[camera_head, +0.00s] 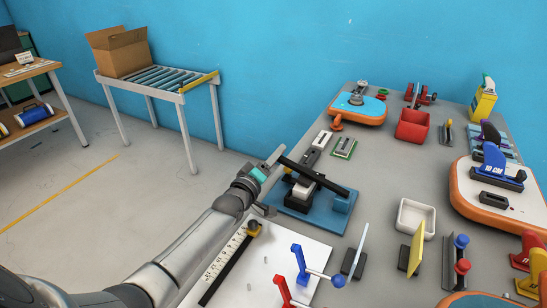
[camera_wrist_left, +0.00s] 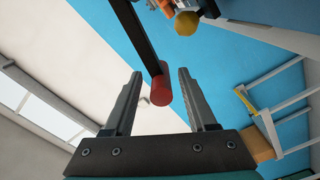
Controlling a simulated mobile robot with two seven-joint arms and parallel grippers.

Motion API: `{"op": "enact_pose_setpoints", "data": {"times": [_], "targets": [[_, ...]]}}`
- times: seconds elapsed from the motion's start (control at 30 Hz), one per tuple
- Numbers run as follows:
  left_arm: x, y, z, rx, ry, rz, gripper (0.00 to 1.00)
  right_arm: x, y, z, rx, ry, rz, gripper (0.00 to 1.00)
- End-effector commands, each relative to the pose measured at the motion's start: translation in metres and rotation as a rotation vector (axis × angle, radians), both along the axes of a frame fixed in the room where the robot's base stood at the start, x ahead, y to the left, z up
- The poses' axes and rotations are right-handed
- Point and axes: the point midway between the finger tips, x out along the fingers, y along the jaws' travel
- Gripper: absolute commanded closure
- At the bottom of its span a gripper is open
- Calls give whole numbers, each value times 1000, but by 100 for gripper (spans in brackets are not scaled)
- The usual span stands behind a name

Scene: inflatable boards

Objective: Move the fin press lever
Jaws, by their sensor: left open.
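The fin press (camera_head: 342,203) has a blue base with a dark and light block on it, and stands on the grey table. Its lever (camera_head: 318,177) is a long black bar, tilted above the base. In the left wrist view the lever (camera_wrist_left: 147,38) ends in a red grip (camera_wrist_left: 160,90). My left gripper (camera_head: 272,178) is open at the near-left side of the press. In the left wrist view the red grip shows between the spread fingers of my left gripper (camera_wrist_left: 160,76); contact is not clear. My right gripper is not in view.
A white board with a ruler (camera_head: 227,262) and blue and red upright levers (camera_head: 300,262) lies in front of the press. A white tray (camera_head: 415,219) and a red bin (camera_head: 413,126) are to its right. A roller conveyor with a cardboard box (camera_head: 120,52) stands behind.

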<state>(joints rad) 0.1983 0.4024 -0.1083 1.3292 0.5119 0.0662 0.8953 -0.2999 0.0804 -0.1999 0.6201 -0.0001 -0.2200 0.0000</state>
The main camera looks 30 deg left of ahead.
Motion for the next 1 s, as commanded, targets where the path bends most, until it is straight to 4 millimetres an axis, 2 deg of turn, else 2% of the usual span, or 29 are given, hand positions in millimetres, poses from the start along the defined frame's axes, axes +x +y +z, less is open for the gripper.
{"op": "enact_pose_setpoints", "data": {"times": [0.23,0.37,1.0], "targets": [[-2,0,0,-1,0,0,43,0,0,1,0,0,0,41],[-12,0,0,-2,1,0,43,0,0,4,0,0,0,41],[-111,-1,0,0,4,0,43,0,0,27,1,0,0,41]]}}
